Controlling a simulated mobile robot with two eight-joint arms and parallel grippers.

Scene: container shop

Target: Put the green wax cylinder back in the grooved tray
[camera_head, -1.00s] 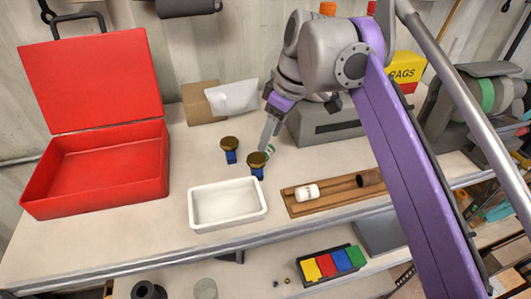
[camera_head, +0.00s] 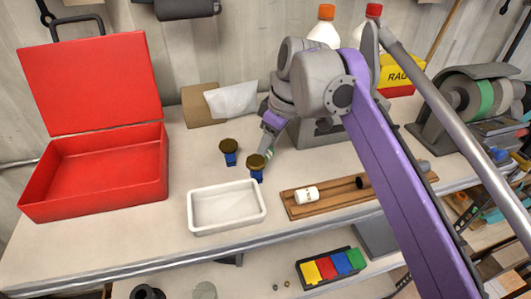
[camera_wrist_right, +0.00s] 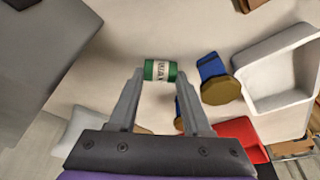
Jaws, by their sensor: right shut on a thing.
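The green wax cylinder (camera_wrist_right: 160,70) has a white label and lies between the fingertips of my right gripper (camera_wrist_right: 160,76). The gripper is shut on it. In the head view the right gripper (camera_head: 270,147) is over the table behind the brass-and-blue stamps, and the cylinder is mostly hidden there. The grooved tray (camera_head: 333,203) is a long wooden board to the right of the white bin. It holds a white labelled cylinder (camera_head: 306,195), a dark one (camera_head: 362,182) and a grey one (camera_head: 423,166). My arm hides part of the tray. My left gripper is not in view.
Two brass-topped blue stamps (camera_head: 229,150) (camera_head: 256,164) stand close to the right gripper. A white bin (camera_head: 227,218) is in front of them. An open red toolbox (camera_head: 98,180) stands at left. Bare table lies between toolbox and stamps.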

